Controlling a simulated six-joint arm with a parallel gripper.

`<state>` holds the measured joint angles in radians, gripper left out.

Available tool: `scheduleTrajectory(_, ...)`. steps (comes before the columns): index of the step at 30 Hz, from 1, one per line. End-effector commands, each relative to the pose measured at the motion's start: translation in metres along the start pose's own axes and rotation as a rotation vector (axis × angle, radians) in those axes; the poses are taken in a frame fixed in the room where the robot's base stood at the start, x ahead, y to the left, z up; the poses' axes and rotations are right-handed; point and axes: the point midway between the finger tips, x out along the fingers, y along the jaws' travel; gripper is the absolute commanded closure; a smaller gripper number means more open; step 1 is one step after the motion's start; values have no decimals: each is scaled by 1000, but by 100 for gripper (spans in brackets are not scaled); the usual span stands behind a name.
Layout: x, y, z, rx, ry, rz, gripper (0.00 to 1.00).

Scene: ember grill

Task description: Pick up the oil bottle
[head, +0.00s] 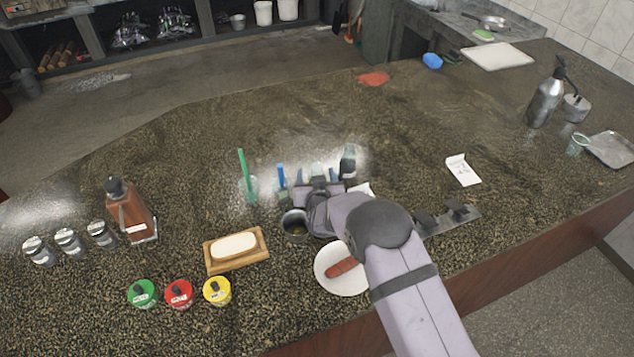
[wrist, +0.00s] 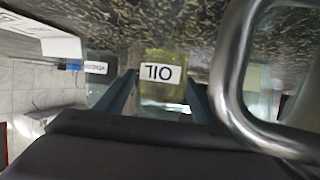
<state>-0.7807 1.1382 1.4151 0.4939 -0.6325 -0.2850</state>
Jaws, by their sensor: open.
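The oil bottle (wrist: 162,90) shows in the wrist view as a yellowish clear body with a white label that reads OIL upside down. It stands between the two dark fingers of my gripper (wrist: 158,78), which are apart on either side of it. I cannot tell whether either finger touches it. In the head view my gripper (head: 322,176) is low over the middle of the counter, pointing away from the camera. My wrist and gripper hide most of what is in front of it there, so I cannot pick out the oil bottle surely in that view.
A metal cup (head: 294,226) stands close to the left of my gripper. A white plate with a sausage (head: 343,267) lies below my wrist. Slim green (head: 248,180) and blue (head: 282,178) items stand to the left. The counter beyond is mostly clear.

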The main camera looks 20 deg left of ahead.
Motion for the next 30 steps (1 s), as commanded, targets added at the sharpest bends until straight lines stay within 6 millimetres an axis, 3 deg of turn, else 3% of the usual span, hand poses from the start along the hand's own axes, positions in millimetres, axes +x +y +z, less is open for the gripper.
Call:
scheduleTrajectory(5, 0, 0, 0, 0, 0, 0, 38)
scheduleTrajectory(12, 0, 0, 0, 0, 0, 0, 89)
scheduleTrajectory(30, -2, 0, -7, 0, 2, 0, 89)
